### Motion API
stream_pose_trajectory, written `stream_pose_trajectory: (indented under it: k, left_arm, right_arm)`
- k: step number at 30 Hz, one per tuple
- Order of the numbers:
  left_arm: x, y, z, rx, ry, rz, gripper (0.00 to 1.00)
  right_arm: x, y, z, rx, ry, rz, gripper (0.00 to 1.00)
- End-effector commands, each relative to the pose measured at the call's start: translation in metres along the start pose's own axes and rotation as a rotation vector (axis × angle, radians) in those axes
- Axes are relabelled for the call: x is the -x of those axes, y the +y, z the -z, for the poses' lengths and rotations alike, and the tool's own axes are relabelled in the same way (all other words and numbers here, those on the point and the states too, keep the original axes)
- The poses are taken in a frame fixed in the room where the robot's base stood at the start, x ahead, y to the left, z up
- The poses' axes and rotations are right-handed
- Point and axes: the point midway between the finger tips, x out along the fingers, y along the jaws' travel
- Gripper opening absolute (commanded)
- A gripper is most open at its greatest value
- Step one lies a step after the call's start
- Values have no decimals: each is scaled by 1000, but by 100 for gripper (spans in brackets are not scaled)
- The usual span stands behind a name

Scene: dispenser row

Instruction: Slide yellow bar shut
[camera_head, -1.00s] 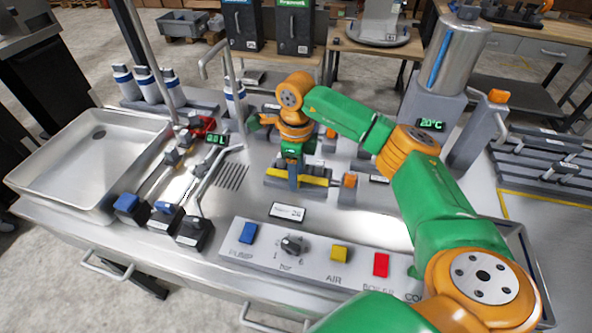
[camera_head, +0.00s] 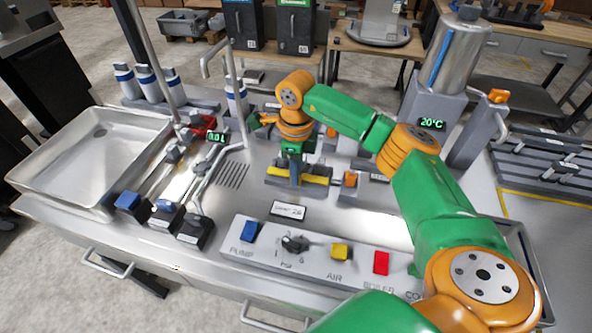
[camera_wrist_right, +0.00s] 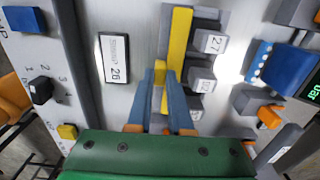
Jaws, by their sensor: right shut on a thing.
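The yellow bar (camera_head: 312,179) lies in a grey holder on the steel bench top in the head view. It shows as a long yellow strip in the right wrist view (camera_wrist_right: 181,40). My right gripper (camera_head: 294,170) reaches down to the bar from behind and above. In the right wrist view its two blue fingers (camera_wrist_right: 161,75) are shut on the bar's small yellow tab (camera_wrist_right: 159,77). The fingers partly hide the bar. My left gripper is not in view.
Grey blocks labelled with numbers (camera_wrist_right: 207,41) stand beside the bar. An orange knob (camera_head: 350,179) is at its right. A control panel (camera_head: 320,258) with buttons and a dial lies in front. A label plate (camera_head: 287,211) sits between. A sink tray (camera_head: 65,185) is at left.

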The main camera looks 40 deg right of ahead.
Motion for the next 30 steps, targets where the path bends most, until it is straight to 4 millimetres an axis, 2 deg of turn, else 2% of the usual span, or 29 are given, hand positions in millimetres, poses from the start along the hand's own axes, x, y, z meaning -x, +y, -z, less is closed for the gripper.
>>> stream_pose_trajectory:
  k: [29,30]
  left_arm:
    - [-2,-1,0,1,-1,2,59]
    - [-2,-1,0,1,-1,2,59]
  right_arm:
    - [2,-6,-1,-1,-6,4,0]
    - [2,-6,-1,-1,-6,4,21]
